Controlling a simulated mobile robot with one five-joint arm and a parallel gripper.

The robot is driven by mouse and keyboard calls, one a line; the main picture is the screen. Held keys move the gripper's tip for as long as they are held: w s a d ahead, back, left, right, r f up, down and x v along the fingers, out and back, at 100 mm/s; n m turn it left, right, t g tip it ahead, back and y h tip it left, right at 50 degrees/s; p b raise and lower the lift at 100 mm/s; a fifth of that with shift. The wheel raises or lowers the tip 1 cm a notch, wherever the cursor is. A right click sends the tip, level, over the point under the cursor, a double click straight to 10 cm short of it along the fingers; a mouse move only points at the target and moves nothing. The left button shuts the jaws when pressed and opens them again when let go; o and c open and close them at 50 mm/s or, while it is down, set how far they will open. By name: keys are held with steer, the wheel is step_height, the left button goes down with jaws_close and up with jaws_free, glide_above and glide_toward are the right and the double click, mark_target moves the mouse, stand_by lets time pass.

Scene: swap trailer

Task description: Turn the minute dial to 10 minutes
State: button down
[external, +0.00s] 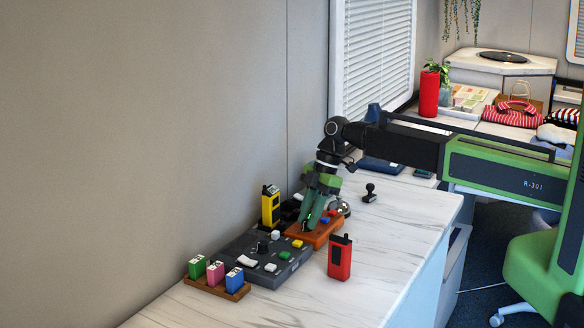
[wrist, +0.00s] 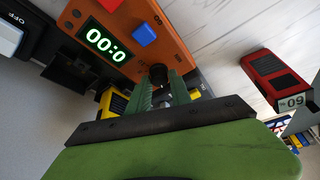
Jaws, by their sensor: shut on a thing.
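The orange timer box (external: 322,236) lies on the white counter under my gripper (external: 310,218). In the wrist view the orange box (wrist: 172,48) shows a lit green display (wrist: 105,42) reading "00:0", with any further digit not readable. A blue button (wrist: 144,34) sits beside the display. A black dial (wrist: 158,72) stands on the box face between the fingertips of my gripper (wrist: 161,84), which is shut on it. The fingers hide part of the dial and its markings.
A grey control panel (external: 243,261) with several buttons adjoins the box. A yellow handheld device (external: 270,206) stands behind it, and a red one (external: 340,258) stands to the right. A rack of coloured blocks (external: 216,286) is at the front left.

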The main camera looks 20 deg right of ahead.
steer(key=m+t, duration=0.1)
steer(key=m, duration=0.2)
steer(key=shift+s+d, duration=0.1)
steer(key=shift+s, duration=0.1)
steer(key=m+t, duration=0.2)
steer(key=m, duration=0.2)
steer(key=shift+s+m, duration=0.1)
steer(key=shift+m, duration=0.3)
steer(key=m+t, duration=0.1)
steer(key=m, duration=0.2)
steer(key=shift+m+h, duration=0.3)
steer(key=m, duration=0.1)
steer(key=m+t+h, duration=0.1)
steer(key=m, duration=0.1)
steer(key=shift+s+a+m, duration=0.1)
steer(key=shift+a+m, duration=0.1)
steer(key=shift+m, duration=0.1)
steer(key=m+h, duration=0.1)
steer(key=m, duration=0.1)
steer(key=m+t+h, duration=0.1)
steer(key=m, duration=0.2)
steer(key=shift+a, duration=0.2)
steer(key=m+h, duration=0.1)
steer(key=m, duration=0.2)
steer(key=m+h, duration=0.1)
steer(key=m, duration=0.2)
steer(key=shift+s+m, duration=0.1)
steer(key=shift+m, duration=0.2)
